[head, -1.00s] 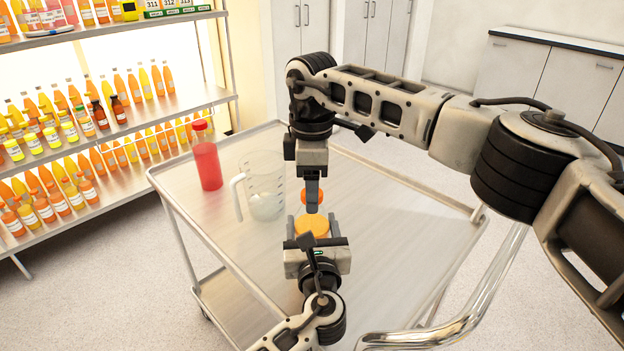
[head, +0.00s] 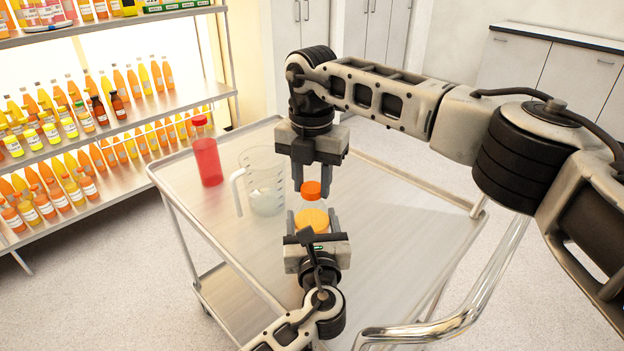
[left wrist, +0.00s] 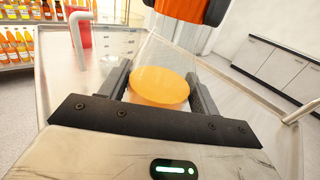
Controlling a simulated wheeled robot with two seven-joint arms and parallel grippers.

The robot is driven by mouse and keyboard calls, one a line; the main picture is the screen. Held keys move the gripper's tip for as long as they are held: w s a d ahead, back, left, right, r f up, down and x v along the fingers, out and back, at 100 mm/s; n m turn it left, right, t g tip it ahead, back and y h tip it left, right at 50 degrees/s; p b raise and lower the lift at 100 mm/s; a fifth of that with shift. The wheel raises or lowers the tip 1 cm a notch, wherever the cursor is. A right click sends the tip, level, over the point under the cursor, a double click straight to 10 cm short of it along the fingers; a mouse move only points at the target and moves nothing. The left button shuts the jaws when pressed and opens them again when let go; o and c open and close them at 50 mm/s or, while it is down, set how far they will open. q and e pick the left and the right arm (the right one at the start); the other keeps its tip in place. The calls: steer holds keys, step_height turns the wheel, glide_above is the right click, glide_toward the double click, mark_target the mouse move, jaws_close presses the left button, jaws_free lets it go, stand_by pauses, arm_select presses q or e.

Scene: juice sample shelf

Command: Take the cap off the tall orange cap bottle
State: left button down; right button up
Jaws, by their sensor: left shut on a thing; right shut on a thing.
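The tall bottle is clear, with orange juice (head: 311,218) inside. It stands upright between the fingers of my left gripper (head: 311,222), which is shut on it. In the left wrist view the clear bottle wall (left wrist: 165,52) rises above the juice surface (left wrist: 160,85). The orange cap (head: 312,189) is at the bottle's top; part of it shows in the left wrist view (left wrist: 185,8). My right gripper (head: 311,190) points down from above and is shut on the cap. I cannot tell whether the cap still touches the neck.
A clear measuring jug (head: 262,185) and a red bottle with a red cap (head: 208,160) stand on the metal cart (head: 400,225), left of the grippers. A shelf (head: 150,110) of juice bottles is at the left. The cart's right side is clear.

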steer(key=n, duration=1.9)
steer(key=shift+n, duration=0.4)
steer(key=n, duration=1.4)
steer(key=shift+r+n, duration=0.1)
steer(key=shift+n, duration=0.2)
steer(key=n, duration=0.6)
